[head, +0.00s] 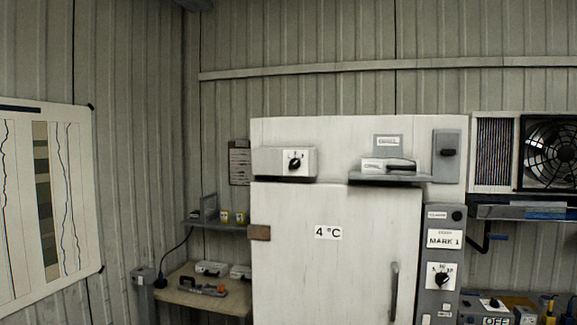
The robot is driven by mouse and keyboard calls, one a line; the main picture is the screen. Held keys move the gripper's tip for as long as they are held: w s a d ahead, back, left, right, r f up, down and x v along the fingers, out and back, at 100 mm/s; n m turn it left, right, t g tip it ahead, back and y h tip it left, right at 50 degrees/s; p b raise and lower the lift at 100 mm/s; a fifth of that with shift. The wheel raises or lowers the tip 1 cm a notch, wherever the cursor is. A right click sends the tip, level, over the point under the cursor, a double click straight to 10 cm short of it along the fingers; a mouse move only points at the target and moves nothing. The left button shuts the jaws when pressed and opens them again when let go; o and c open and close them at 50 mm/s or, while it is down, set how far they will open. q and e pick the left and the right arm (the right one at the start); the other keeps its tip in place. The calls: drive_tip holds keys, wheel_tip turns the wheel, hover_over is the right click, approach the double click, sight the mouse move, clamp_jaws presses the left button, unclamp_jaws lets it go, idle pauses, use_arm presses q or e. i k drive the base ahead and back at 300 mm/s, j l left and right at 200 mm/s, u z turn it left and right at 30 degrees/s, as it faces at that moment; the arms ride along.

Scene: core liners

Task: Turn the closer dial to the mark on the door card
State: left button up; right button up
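A tall grey panel (427,299) stands at the right edge of the white cold-room door (300,270). A white card (444,239) on it reads MARK 1, with smaller text above that I cannot read surely. Below the card is a black dial (441,277) on a white plate with small marks; its exact setting is too small to tell. Another black dial (295,160) sits on a box above the door at the left. I cannot tell surely which dial is the closer's. Neither of my grippers is in view.
The door has a 4 °C sign (328,232) and a vertical handle (394,290). A shelf (390,178) juts out above it. A small table (215,299) with tools stands left. A fan unit (548,152) hangs right, above a cluttered bench with an OFF sign (496,321).

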sight(295, 163)
drive_tip(key=i+j+z, duration=0.1)
drive_tip(key=i+z, duration=0.2)
drive_tip(key=i, duration=1.15)
